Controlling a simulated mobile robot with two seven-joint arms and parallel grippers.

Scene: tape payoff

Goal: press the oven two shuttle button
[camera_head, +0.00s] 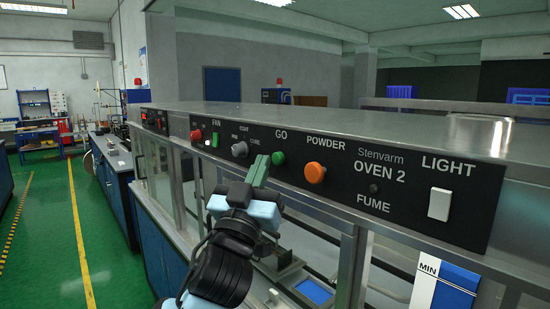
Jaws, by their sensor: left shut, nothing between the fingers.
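The black control panel marked OVEN 2 (345,200) runs along the steel front of the oven hood. On it are a green button (279,158) under GO, an orange knob (315,173) under POWDER, and a grey knob (240,150). No label reading shuttle is legible. My left gripper (261,160) is shut and empty, its green fingers pointing up at the panel between the grey knob and the green button. The fingertips appear just left of the green button; whether they touch the panel I cannot tell. My right gripper is not in view.
A white LIGHT switch (440,204) sits at the panel's right end, and a red button (196,136) at its left. Steel posts and glass stand below the panel. A blue-and-white MIN sign (443,288) is at lower right. Green floor lies open at left.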

